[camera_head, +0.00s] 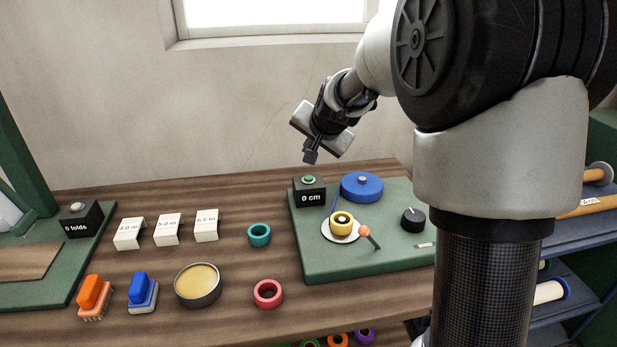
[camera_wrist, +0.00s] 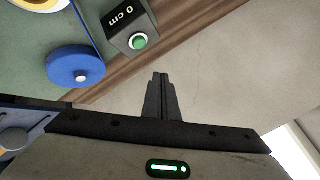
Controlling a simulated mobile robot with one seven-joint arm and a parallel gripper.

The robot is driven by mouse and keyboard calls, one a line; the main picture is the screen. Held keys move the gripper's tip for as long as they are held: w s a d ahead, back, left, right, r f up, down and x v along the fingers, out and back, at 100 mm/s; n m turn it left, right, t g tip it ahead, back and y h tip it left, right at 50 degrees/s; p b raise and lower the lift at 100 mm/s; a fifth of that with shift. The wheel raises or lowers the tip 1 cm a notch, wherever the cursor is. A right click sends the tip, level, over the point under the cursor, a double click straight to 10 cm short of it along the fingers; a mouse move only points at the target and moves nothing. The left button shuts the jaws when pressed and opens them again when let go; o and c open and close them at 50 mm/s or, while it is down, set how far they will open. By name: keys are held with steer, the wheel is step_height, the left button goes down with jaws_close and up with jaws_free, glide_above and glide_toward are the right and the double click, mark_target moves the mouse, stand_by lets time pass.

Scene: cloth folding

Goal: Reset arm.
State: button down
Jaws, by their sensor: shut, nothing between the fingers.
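My gripper (camera_head: 310,155) hangs in the air above the back edge of the wooden table, over the black box marked "0 cm" (camera_head: 309,194) with a green button. Its fingers point down. In the wrist view my gripper (camera_wrist: 160,78) shows its two fingers together with nothing between them. The black box (camera_wrist: 125,20) and a blue round reel (camera_wrist: 75,68) lie beyond the fingertips there, apart from them. My arm rises on the right of the head view and hides part of the bench behind it.
A green board (camera_head: 315,262) carries the blue reel (camera_head: 361,187), a yellow ring, a lever and a black knob (camera_head: 413,219). Left on the table are white cards (camera_head: 168,229), a "0 folds" box (camera_head: 80,218), brushes (camera_head: 143,291), a round tin (camera_head: 198,285) and loose rings (camera_head: 267,293).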

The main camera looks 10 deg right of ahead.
steer(key=s+a+r+n+g, duration=0.1)
steer(key=s+r+n, duration=0.15)
steer(key=s, duration=0.65)
steer(key=s+a+r+n+g, duration=0.1)
steer(key=s+r+n, duration=0.15)
steer(key=s, duration=0.75)
steer(key=s+d+f+n+g, duration=0.1)
steer(key=s, duration=0.8)
steer(key=s+d+f+n, duration=0.1)
steer(key=s+n, duration=0.1)
steer(key=s, duration=0.7)
step_height(320, 180, up, 22)
steer(key=h+p, duration=0.1)
steer(key=p, duration=2.1)
steer(key=shift+s+g, duration=0.3)
steer(key=shift+s, duration=0.05)
